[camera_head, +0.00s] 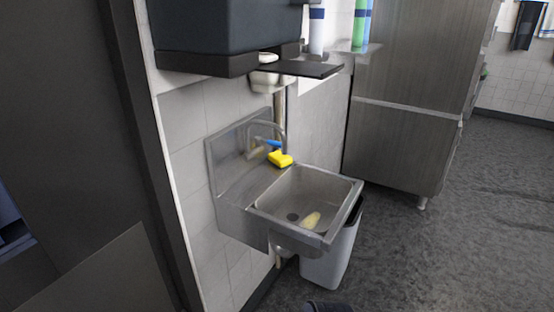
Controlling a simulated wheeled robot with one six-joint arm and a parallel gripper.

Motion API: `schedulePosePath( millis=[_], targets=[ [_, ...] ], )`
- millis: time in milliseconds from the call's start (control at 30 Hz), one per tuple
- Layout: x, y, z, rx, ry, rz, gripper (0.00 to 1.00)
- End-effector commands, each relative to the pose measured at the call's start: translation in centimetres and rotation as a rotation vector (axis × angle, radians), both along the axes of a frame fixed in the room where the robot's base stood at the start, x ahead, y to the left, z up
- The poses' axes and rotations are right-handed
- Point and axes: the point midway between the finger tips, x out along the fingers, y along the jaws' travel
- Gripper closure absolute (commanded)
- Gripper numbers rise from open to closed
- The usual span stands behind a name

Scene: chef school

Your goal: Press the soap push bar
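A small pale fixture (270,80) sits on the wall above the sink, partly under a large dark box (225,35). It may be the soap dispenser, but I cannot make out its push bar clearly. A flat dark plate (310,69) juts out to the right of the fixture's top. My gripper does not show clearly. Only a small dark shape appears at the bottom edge, and I cannot tell what it is.
A metal wall sink (262,208) with a tap (268,132) holds a yellow sponge (280,159) on its rim and a tan object (312,220) in its basin. A grey bin (331,258) stands beneath. A steel cabinet (405,100) stands behind. Floor at right is clear.

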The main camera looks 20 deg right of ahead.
Motion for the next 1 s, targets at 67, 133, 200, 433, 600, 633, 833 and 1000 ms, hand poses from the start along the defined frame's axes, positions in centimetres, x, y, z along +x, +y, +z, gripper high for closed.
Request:
schedulePosePath(
  millis=[67,133,200,433,600,633,833,1000],
  targets=[
    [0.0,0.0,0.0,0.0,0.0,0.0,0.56],
    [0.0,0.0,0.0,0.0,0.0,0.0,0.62],
    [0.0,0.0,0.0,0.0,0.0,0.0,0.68],
    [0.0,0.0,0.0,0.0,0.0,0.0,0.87],
    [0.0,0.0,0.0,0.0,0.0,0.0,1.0],
    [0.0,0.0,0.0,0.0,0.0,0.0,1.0],
    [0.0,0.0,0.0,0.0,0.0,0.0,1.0],
    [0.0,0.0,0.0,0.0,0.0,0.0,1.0]
  ],
)
